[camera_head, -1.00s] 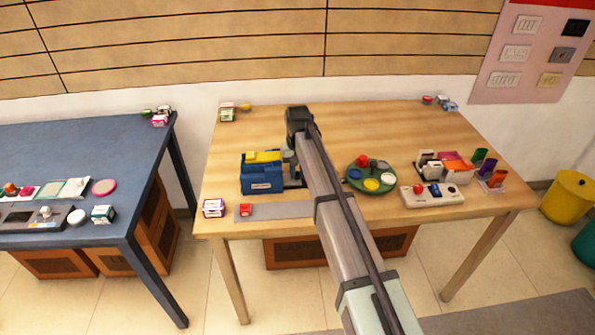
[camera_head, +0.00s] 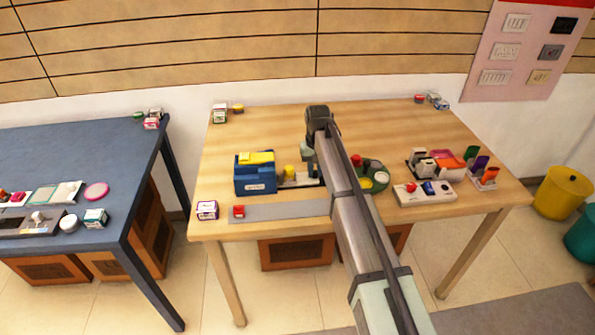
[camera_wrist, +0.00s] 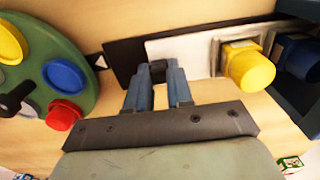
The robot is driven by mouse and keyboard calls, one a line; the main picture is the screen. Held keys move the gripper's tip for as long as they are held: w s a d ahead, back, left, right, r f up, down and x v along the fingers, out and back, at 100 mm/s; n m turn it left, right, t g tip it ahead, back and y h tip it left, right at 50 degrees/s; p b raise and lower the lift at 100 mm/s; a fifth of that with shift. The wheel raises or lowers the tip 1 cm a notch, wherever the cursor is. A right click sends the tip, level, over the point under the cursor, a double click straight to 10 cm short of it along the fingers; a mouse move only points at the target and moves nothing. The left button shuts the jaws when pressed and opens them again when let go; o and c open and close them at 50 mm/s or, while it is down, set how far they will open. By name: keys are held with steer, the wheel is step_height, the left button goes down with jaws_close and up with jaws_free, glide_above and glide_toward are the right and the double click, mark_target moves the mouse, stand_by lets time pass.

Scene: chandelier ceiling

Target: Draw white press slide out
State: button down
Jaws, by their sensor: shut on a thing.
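The blue press (camera_head: 255,176) with a yellow top stands at the left of the wooden table. Its white slide (camera_head: 297,180) extends from its right side; in the wrist view the white slide (camera_wrist: 185,52) lies along a black base (camera_wrist: 122,54). A yellow cylinder (camera_wrist: 250,68) stands on the slide near the press; it also shows in the head view (camera_head: 289,171). My gripper (camera_wrist: 158,80) is shut on a small dark handle (camera_wrist: 158,67) at the slide's outer end. In the head view my arm hides the gripper's fingers and this end.
A green round tray (camera_wrist: 50,75) with coloured knobs is close beside my gripper, away from the press. A white button box (camera_head: 425,193) and card holders stand further right. A grey strip (camera_head: 285,210) lies in front. The table's back is mostly clear.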

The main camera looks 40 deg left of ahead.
steer(key=w+d, duration=0.4)
steer(key=c, duration=1)
jaws_free()
step_height(320, 180, up, 14)
steer(key=shift+a, duration=0.1)
steer(key=shift+s+r, duration=0.1)
steer(key=shift+r, duration=2.35)
steer(key=shift+c, duration=0.5)
